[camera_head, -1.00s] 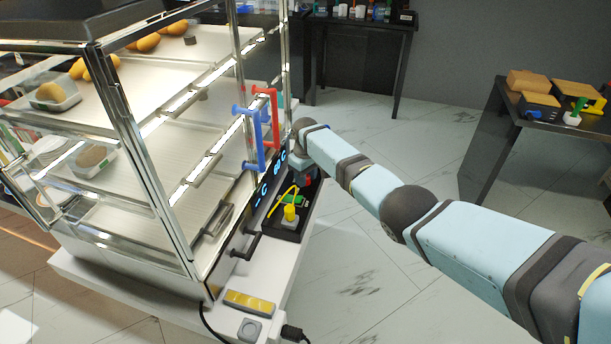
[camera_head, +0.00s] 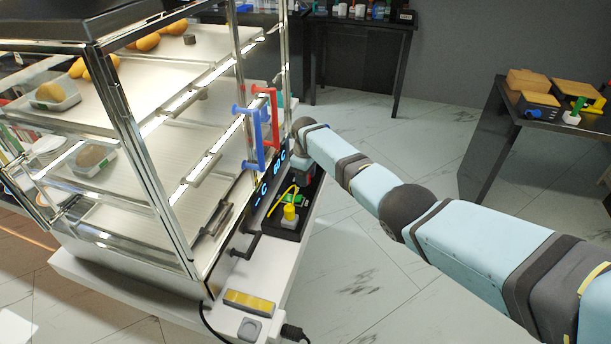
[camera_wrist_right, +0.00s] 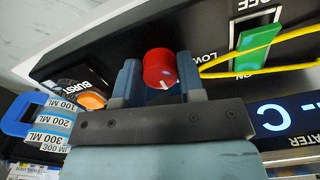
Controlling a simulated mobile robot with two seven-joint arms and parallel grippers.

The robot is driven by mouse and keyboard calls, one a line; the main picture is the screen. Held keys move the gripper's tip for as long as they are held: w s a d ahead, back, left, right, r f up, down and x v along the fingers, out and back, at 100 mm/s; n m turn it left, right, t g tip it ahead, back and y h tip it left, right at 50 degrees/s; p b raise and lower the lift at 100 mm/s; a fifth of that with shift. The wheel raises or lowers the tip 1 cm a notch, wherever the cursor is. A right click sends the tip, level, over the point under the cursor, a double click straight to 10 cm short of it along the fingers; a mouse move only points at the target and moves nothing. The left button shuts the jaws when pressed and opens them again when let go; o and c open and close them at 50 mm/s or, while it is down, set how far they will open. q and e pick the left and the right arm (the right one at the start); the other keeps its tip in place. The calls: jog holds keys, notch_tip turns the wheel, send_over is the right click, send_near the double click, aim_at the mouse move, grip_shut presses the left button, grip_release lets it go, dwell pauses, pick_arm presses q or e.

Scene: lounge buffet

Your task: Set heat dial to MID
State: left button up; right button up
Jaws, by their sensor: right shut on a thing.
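The red heat dial (camera_wrist_right: 158,64) with a white pointer mark sits on the black control panel (camera_wrist_right: 125,62) in the right wrist view. The mark is on the dial's lower right side in that picture. A LOW label shows to the right of the dial; a MID label cannot be made out. My right gripper (camera_wrist_right: 160,84) has its two blue-grey fingers on either side of the dial and is shut on it. In the head view my right arm ends at the panel beside the glass display case (camera_head: 150,165), and the wrist hides the dial. My left gripper is not in view.
A green switch (camera_wrist_right: 258,45), a yellow cable (camera_wrist_right: 290,36) and an orange BURST button (camera_wrist_right: 92,100) flank the dial. Blue (camera_head: 256,140) and red (camera_head: 274,112) door handles stick out near my wrist. Open floor lies right.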

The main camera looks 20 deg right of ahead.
jog(key=o, duration=0.9)
jog(key=shift+r, duration=0.15)
jog(key=shift+r, duration=0.35)
notch_tip(320, 180, up, 13)
jog(key=shift+f, duration=0.1)
